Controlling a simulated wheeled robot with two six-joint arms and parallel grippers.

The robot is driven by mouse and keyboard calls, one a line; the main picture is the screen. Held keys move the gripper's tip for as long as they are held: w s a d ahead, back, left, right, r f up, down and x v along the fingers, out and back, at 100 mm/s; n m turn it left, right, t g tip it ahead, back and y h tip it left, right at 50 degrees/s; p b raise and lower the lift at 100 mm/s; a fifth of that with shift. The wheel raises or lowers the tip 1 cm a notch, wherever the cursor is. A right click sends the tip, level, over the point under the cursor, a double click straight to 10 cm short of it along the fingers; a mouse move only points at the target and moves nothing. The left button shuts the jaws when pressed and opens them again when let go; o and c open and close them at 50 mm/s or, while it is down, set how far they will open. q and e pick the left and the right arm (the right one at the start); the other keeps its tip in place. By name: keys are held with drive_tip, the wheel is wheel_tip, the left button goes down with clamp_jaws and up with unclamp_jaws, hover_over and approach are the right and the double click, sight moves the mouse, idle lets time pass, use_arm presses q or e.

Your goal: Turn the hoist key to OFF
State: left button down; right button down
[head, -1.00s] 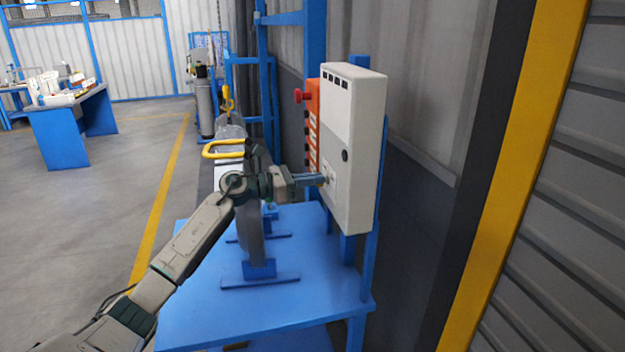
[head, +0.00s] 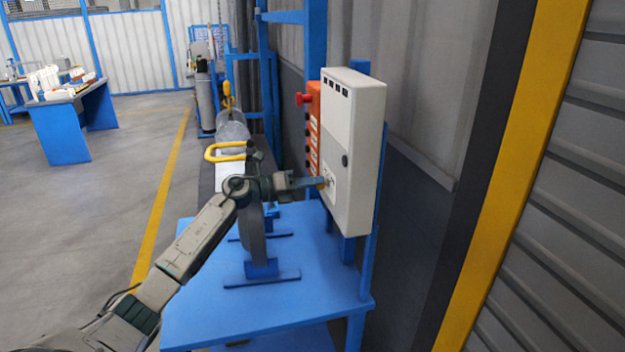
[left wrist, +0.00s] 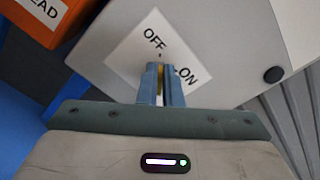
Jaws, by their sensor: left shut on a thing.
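The hoist control box (head: 357,150) is a pale grey cabinet on a blue post. Its white label plate (head: 329,184) also shows in the left wrist view (left wrist: 128,52), tilted, with OFF above the fingertips and ON to their right. My left gripper (head: 321,183) reaches the plate from the left. In the left wrist view its blue fingers (left wrist: 161,72) are shut on the key (left wrist: 160,82), a thin yellow strip between them. Most of the key is hidden, so I cannot tell exactly which mark it points to. My right gripper is not in view.
A blue table (head: 220,310) stands below the box. An orange box (head: 313,125) with a red button (head: 304,99) is just behind the cabinet. A yellow handle (head: 225,152) stands behind my left wrist. Open floor (head: 80,230) lies to the left.

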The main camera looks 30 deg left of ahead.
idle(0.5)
use_arm(q)
drive_tip(key=c, duration=1.6)
unclamp_jaws()
drive_tip(key=shift+r, duration=0.3)
drive_tip(key=r+b, duration=0.2)
drive_tip(key=shift+s+d+r, duration=0.15)
drive_tip(key=shift+s+r, duration=0.15)
drive_tip(key=shift+s, duration=0.05)
drive_tip(key=s+d+r+b, duration=0.1)
drive_tip(key=s+d+b, duration=0.4)
drive_tip(key=s+d, duration=0.3)
drive_tip(key=s, duration=0.4)
drive_tip(key=shift+s+r+b, duration=0.4)
